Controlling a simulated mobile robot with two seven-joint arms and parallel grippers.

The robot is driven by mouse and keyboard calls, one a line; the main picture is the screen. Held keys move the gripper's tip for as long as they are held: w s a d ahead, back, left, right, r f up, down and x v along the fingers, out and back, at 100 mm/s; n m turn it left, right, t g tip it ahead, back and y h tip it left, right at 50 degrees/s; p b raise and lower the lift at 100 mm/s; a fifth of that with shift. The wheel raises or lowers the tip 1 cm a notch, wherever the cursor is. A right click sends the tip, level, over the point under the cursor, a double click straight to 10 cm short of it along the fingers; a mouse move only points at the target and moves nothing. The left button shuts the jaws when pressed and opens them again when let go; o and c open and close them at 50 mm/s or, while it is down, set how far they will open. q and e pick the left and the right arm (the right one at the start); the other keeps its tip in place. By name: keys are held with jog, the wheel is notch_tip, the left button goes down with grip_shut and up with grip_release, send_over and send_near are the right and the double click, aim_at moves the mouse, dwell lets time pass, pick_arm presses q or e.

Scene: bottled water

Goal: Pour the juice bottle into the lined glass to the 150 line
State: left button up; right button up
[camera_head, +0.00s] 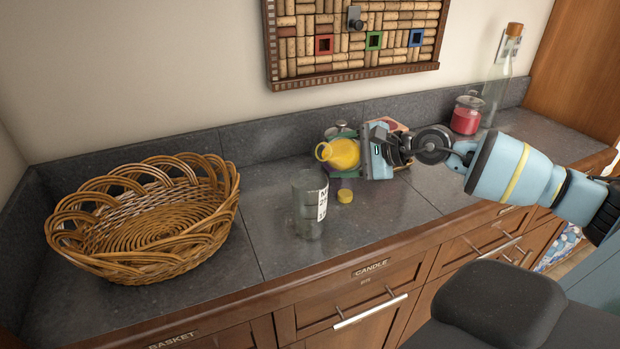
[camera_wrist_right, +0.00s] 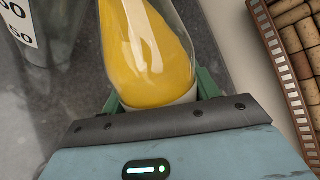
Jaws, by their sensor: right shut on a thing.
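The juice bottle (camera_head: 345,154) with yellow-orange juice is held by my right gripper (camera_head: 352,157), tilted with its mouth toward the left. The bottle also fills the middle of the right wrist view (camera_wrist_right: 147,55), with the jaws closed around it. The lined glass (camera_head: 308,215) stands upright on the counter, left of and below the bottle's mouth, and I see no juice in it. Its white scale label also shows in the right wrist view (camera_wrist_right: 19,22). No stream of juice shows. A yellow cap (camera_head: 345,196) lies on the counter right of the glass. My left gripper is out of view.
A large wicker basket (camera_head: 75,235) takes up the left of the counter (camera_head: 265,245). A red jar (camera_head: 466,117) and a tall corked bottle (camera_head: 497,85) stand at the back right. Partly hidden items stand behind my right gripper. A cork board (camera_head: 350,55) hangs on the wall.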

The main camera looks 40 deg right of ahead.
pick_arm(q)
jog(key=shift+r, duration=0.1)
pick_arm(e)
jog(key=shift+r, duration=0.35)
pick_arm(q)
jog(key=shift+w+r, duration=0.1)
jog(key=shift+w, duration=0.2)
pick_arm(e)
jog(key=shift+w+d+r+n+h, duration=0.1)
jog(key=shift+d+n+h, duration=0.15)
jog(key=shift+n, duration=0.25)
jog(key=shift+d, duration=0.1)
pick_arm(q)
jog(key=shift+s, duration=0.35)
pick_arm(e)
jog(key=shift+r+n+h, duration=0.15)
jog(key=shift+n+h, duration=0.15)
jog(key=shift+h, duration=0.15)
jog(key=shift+r, duration=0.2)
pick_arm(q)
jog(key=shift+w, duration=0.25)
pick_arm(e)
jog(key=shift+r, duration=0.15)
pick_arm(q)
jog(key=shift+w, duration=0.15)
pick_arm(e)
jog(key=shift+a+r, duration=0.1)
jog(key=shift+a, duration=0.1)
jog(key=shift+r+n, duration=0.1)
jog(key=shift+n, duration=0.2)
